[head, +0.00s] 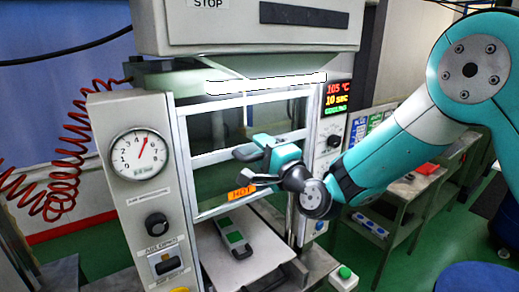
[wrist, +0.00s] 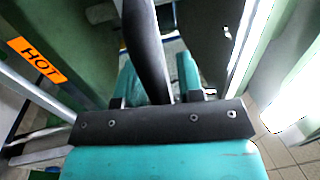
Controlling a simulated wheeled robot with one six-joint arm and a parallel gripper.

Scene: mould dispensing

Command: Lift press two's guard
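Press two's guard is the metal-framed clear panel (head: 253,113) on the press front, with an orange HOT label (head: 241,192) on its lower rail. The label also shows at the left of the wrist view (wrist: 37,60). My gripper (head: 266,148) is in front of the guard, at about mid-height. In the wrist view, a dark bar (wrist: 146,45) runs between my two teal fingers (wrist: 156,80). It looks like the guard's handle. The fingers are close on both sides of it. Whether they press on it is hard to tell.
A dark mould with green patches (head: 233,236) lies on a pale plate (head: 262,258) below the guard. A gauge (head: 140,153) and knobs are on the left post, a lit display (head: 337,98) on the right. A side bench (head: 400,196) stands to the right.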

